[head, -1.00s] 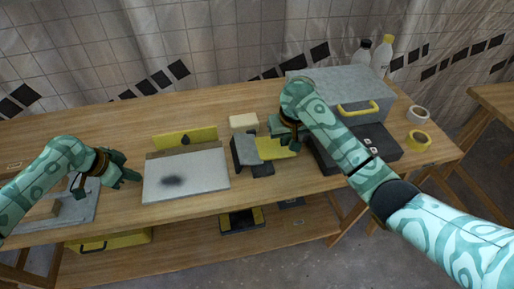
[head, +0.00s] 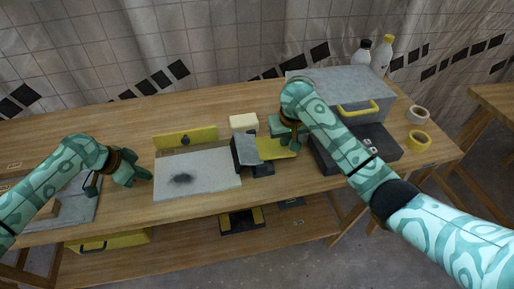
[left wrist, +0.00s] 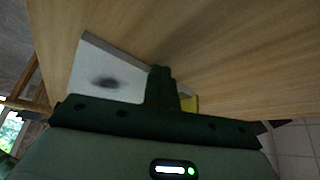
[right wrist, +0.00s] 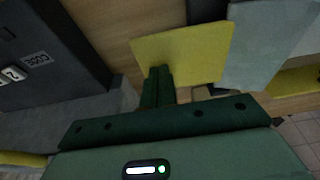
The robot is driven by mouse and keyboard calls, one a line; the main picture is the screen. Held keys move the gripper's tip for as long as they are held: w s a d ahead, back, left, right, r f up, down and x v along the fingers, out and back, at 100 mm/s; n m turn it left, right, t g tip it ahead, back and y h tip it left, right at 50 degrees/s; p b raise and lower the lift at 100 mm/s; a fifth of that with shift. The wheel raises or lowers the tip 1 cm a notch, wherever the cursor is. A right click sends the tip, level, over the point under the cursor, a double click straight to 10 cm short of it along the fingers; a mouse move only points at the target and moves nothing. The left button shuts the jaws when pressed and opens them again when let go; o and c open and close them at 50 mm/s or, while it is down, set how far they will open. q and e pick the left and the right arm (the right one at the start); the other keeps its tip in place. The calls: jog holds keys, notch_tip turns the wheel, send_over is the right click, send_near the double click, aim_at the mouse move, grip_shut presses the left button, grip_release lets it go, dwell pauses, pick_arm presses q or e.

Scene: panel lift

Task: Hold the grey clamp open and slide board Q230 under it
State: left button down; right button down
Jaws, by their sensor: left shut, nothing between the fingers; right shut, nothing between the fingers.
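The board (head: 197,180), a pale grey panel with a dark smudge, lies flat on the bench; no Q230 lettering is readable. Its right edge is at the grey clamp (head: 245,150); I cannot tell how far under it reaches. The clamp has a yellow lever plate (head: 277,147) on its right, also in the right wrist view (right wrist: 185,55). My right gripper (head: 282,141) is shut and empty, its fingertips at the yellow plate. My left gripper (head: 149,176) is shut and empty at the board's left edge. The board also shows in the left wrist view (left wrist: 100,78).
A yellow plate with a dark knob (head: 185,138) stands behind the board. A cream block (head: 243,122) sits behind the clamp. A grey box with a yellow handle (head: 345,90), tape rolls (head: 418,138) and bottles (head: 382,55) are at right. A grey tray (head: 80,208) lies at left.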

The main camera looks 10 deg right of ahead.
aim_at(161, 174)
pick_arm(q)
jog(key=shift+d, duration=0.3)
pick_arm(e)
jog(key=shift+f, duration=0.15)
pick_arm(q)
jog(key=shift+d, duration=1.45)
jog(key=shift+a, duration=0.1)
jog(key=shift+a, duration=1.7)
notch_tip(161, 174, up, 8)
pick_arm(e)
jog(key=w+v, duration=0.2)
jog(key=v, duration=0.7)
jog(key=shift+r, duration=0.3)
jog(key=shift+w, duration=0.1)
